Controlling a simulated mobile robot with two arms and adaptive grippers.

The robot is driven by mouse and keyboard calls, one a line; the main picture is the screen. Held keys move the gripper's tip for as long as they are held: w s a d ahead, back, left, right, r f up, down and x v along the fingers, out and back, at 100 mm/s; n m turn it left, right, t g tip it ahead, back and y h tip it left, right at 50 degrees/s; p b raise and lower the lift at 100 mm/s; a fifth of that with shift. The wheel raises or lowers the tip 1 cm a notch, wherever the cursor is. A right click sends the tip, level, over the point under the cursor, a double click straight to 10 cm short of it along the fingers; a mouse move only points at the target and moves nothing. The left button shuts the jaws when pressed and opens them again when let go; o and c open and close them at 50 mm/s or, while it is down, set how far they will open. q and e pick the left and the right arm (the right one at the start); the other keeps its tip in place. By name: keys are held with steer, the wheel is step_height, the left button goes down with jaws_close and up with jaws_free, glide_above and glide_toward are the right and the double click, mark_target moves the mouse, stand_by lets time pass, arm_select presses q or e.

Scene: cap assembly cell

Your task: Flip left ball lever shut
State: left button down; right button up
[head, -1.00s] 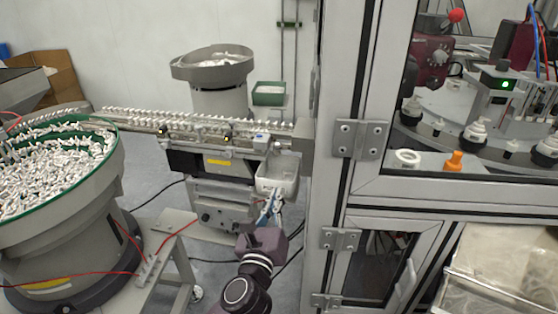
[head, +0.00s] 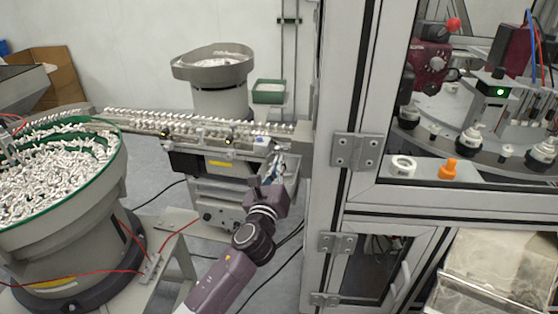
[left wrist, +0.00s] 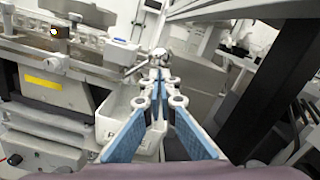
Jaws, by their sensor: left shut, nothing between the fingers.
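In the left wrist view a shiny metal ball (left wrist: 160,56) on a thin rod, which looks like the ball lever, stands just beyond my fingertips. The rod runs down and left from the ball, beside the feeder track. My left gripper (left wrist: 157,76), with blue finger pads, is shut and empty. Its tips are at or just short of the ball; I cannot tell whether they touch. In the head view my left gripper (head: 276,153) reaches up to the right end of the track (head: 195,123), and the lever cannot be made out there. My right gripper is not in view.
A white bin (left wrist: 112,125) sits below the track end, close to my fingers. The cell's grey frame post (head: 340,100) stands just right of the gripper. A bowl feeder (head: 100,185) full of white parts is at the left. Another bowl (head: 212,70) stands behind the track.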

arm_select(q)
steer(key=shift+a+r+n, duration=0.1)
steer(key=shift+r+n, duration=0.2)
steer(key=shift+n, duration=0.5)
steer(key=shift+w+a+r+n+y+p, duration=0.1)
steer(key=shift+a+r+n+p, duration=0.45)
steer(key=shift+n, duration=1.2)
steer(key=shift+w+a+r+n+y+p, duration=0.1)
steer(key=shift+a+r+n+p, duration=0.4)
steer(key=shift+n, duration=1.3)
steer(key=shift+w+a+r+n+y+p, duration=0.1)
steer(key=shift+a+r+n+p, duration=0.45)
steer(key=shift+n, duration=1.2)
steer(key=shift+d+f, duration=0.1)
steer(key=shift+f, duration=0.1)
